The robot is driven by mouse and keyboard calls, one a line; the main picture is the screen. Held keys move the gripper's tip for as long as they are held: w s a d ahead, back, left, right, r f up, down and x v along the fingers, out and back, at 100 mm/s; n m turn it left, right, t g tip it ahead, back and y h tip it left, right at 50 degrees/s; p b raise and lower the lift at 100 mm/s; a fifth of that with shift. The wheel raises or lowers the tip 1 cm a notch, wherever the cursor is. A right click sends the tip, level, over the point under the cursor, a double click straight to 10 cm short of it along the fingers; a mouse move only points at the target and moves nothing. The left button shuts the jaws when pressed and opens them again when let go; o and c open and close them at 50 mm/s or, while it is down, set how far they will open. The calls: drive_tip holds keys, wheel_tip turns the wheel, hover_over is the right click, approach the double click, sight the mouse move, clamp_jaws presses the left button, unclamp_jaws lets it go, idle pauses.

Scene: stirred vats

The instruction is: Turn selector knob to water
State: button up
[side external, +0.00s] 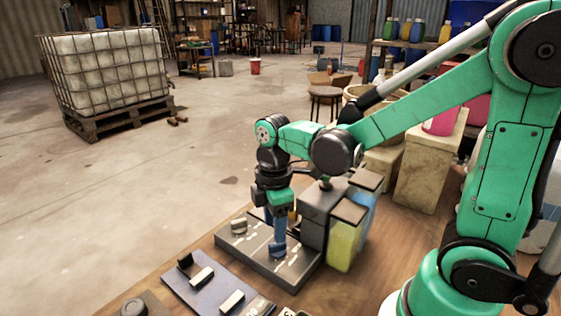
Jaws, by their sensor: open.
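My gripper (279,238) points straight down over a dark control panel (292,270) on the wooden table. Its blue fingers are at a knob (277,250) near the panel's middle and partly hide it. The gripper is open; I cannot tell whether the fingers touch the knob. A second grey knob (239,226) sits on the panel to the left, clear of the gripper. White marks show on the panel but are too small to read, so I cannot tell which knob selects water or where either one points.
A grey box (317,208) with yellow (343,246) and blue (369,208) containers stands close right of the gripper. A blue-grey plate (190,291) with pale blocks lies in front of the panel. Open floor is beyond the table's left edge.

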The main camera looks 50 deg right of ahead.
sight(275, 243)
drive_tip(key=shift+f, duration=2.15)
drive_tip(key=shift+c, duration=0.2)
clamp_jaws()
